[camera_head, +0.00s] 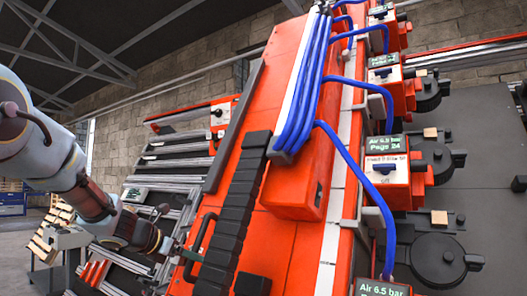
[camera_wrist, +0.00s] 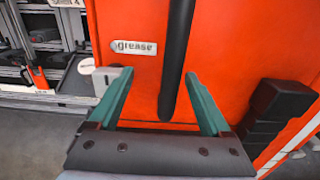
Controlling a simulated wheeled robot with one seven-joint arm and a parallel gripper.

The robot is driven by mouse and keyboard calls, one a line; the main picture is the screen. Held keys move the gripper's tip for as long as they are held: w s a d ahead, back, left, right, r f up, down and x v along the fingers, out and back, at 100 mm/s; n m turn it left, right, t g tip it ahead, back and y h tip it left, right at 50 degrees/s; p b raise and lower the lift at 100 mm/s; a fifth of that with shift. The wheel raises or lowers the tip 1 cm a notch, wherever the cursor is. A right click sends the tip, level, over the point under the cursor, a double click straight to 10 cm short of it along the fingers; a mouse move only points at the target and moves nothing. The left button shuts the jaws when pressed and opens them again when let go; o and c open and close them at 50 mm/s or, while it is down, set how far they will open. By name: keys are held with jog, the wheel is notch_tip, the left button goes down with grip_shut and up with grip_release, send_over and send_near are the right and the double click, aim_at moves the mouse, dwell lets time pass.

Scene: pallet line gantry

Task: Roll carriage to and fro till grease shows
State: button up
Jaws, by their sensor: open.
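An orange machine body (camera_head: 290,250) runs up along a tilted beam. It may be the carriage, but I cannot tell for sure. A dark handle (camera_head: 203,238) is fixed at its left edge. In the wrist view the handle (camera_wrist: 176,50) is a black bar in front of an orange panel (camera_wrist: 230,30). A white tag reading "grease" (camera_wrist: 135,47) is on the panel left of the bar. My gripper (camera_head: 184,252) is beside the handle. In the wrist view its green fingers (camera_wrist: 158,76) are open, one on each side of the bar, with gaps. No grease is clearly visible.
A black segmented strip (camera_head: 240,190) runs along the beam. Blue hoses (camera_head: 310,80) lead to orange units with small screens (camera_head: 385,143) at right. Silver rails (camera_head: 175,163) stand behind at left. Grey floor is open at lower left.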

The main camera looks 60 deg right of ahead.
jog(key=shift+w+a, duration=0.1)
jog(key=v, duration=1)
jog(key=shift+p, duration=0.4)
dwell(0.5)
